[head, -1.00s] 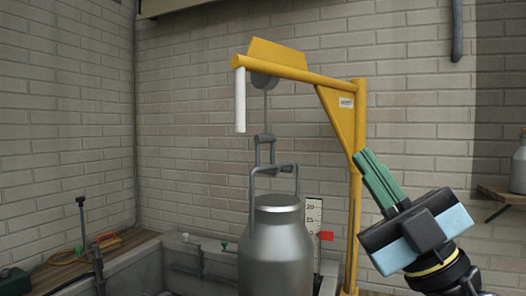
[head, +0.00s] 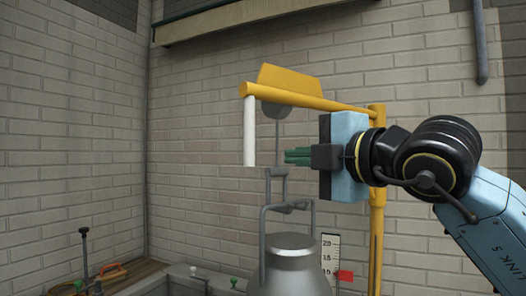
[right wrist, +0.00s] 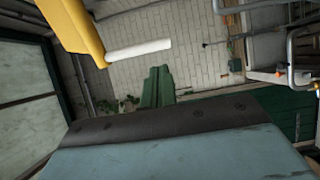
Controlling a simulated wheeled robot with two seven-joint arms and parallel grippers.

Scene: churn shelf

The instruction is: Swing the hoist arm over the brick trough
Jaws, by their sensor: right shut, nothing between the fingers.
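The yellow hoist arm (head: 325,102) reaches left from its post (head: 377,230), with a white grip (head: 250,130) hanging from its free end. A hook block (head: 277,185) hangs below the arm, at the bail of a grey metal churn (head: 290,265). My right gripper (head: 287,156) is shut and empty, its green fingers pointing left, a little right of the white grip and apart from it in the picture. In the right wrist view the white grip (right wrist: 138,49) shows beyond the fingers (right wrist: 157,88). My left gripper is out of view.
A low trough-like structure with a grey rim (head: 180,271) and small green taps stands at the lower left; its inside is hidden. A wooden ledge (head: 130,275) lies beside it. A level scale with a red marker (head: 344,276) stands right of the churn.

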